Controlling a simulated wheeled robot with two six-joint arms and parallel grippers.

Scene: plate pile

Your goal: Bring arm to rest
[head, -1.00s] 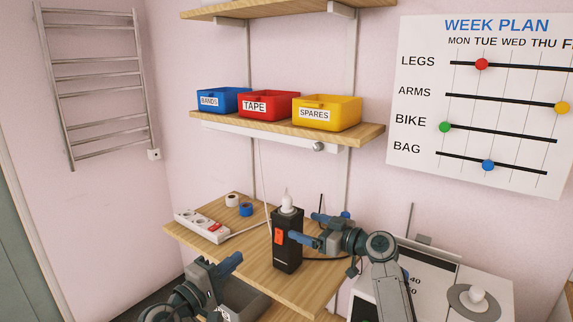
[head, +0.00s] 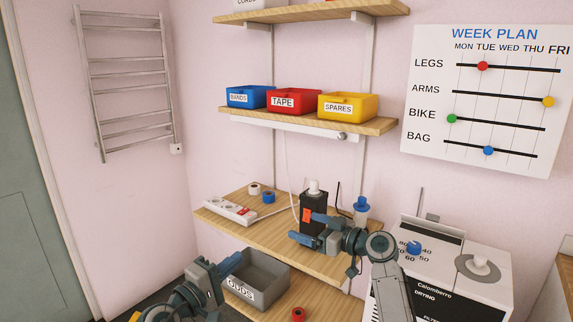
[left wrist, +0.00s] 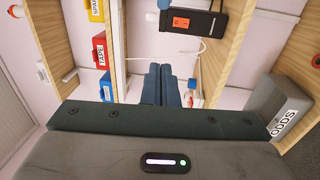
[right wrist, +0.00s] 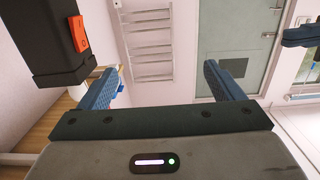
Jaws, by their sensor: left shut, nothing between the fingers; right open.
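My left gripper (head: 226,270) is in the lower left of the head view, in front of the grey ODDS bin. Its fingers are together and empty in the left wrist view (left wrist: 162,72). My right gripper (head: 305,229) is open, in front of the middle shelf and just below the black box in the head view. In the right wrist view its two fingers (right wrist: 160,82) stand wide apart with nothing between them. The black box (head: 313,214) with an orange switch stands upright on the shelf; it also shows beside the left finger in the right wrist view (right wrist: 50,50).
The middle shelf (head: 272,234) holds a power strip (head: 230,211), tape rolls and a blue-topped bottle (head: 361,208). The ODDS bin (head: 262,274) and a red roll (head: 298,314) are on the lower shelf. A white dryer (head: 455,262) stands at right. The floor at left looks free.

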